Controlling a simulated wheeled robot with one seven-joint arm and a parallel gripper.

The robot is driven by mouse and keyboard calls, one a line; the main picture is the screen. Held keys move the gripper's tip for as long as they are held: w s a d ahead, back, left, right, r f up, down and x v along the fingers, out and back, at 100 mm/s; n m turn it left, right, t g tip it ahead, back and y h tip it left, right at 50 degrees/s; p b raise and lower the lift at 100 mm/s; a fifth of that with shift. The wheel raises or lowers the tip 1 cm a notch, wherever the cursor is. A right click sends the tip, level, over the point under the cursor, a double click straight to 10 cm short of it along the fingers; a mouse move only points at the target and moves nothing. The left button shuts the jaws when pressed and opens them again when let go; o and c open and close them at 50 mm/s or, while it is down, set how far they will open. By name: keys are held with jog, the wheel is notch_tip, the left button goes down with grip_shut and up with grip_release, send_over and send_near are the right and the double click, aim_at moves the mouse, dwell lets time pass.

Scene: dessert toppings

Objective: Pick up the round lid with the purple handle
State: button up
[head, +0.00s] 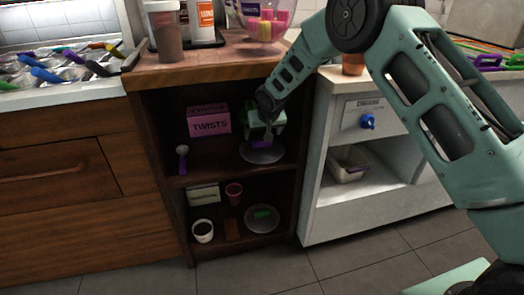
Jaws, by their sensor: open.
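The round grey lid (262,155) lies on the upper shelf of the dark wooden cabinet, towards its right side. My gripper (265,141) is inside this compartment, directly above the lid, pointing down with its jaws open. A bit of purple shows by the fingers, but my gripper hides most of the handle. I cannot tell whether the fingers touch it.
A pink TWISTS box (209,120) and a purple-handled scoop (182,159) stand left on the same shelf. Below are a second round lid with a green handle (262,214), a white cup (203,231) and a purple cup (234,194). The wooden counter (210,62) overhangs the shelf.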

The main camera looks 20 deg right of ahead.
aim_at(262, 140)
jog(key=x, duration=0.2)
jog(key=b+x, duration=0.1)
jog(key=x, duration=0.1)
jog(key=shift+w+d+f, duration=0.2)
jog(key=shift+f, duration=0.05)
jog(key=c, duration=1.4)
jog(key=shift+r, duration=0.1)
